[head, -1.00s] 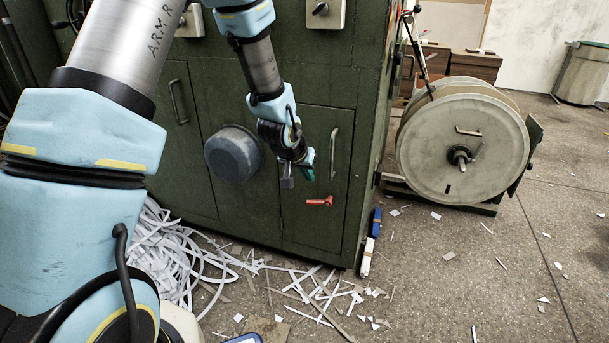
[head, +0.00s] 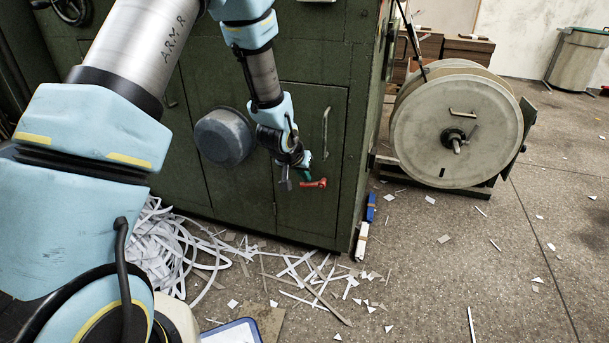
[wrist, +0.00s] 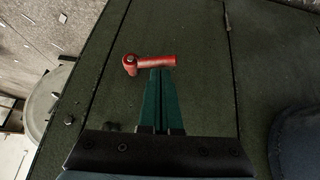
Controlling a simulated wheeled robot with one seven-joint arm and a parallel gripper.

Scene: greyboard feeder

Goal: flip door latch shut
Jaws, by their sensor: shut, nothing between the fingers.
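The red door latch (head: 314,183) lies roughly level on the green cabinet door (head: 318,225), below the door's upright handle. In the wrist view the latch (wrist: 152,63) has its round pivot at the left and its lever reaching right. My gripper (head: 302,176) is beside the latch's left, lever end in the head view. In the wrist view its green fingers (wrist: 160,75) are together and empty, with their tips at the lever's lower edge. I cannot tell whether they touch it. The fingertips partly cover the lever's edge.
A round grey housing (head: 224,136) sticks out of the cabinet left of my arm. A large reel (head: 455,130) stands to the right. Paper strips (head: 185,250) and scraps litter the floor. A blue-and-white object (head: 363,240) stands at the cabinet's corner.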

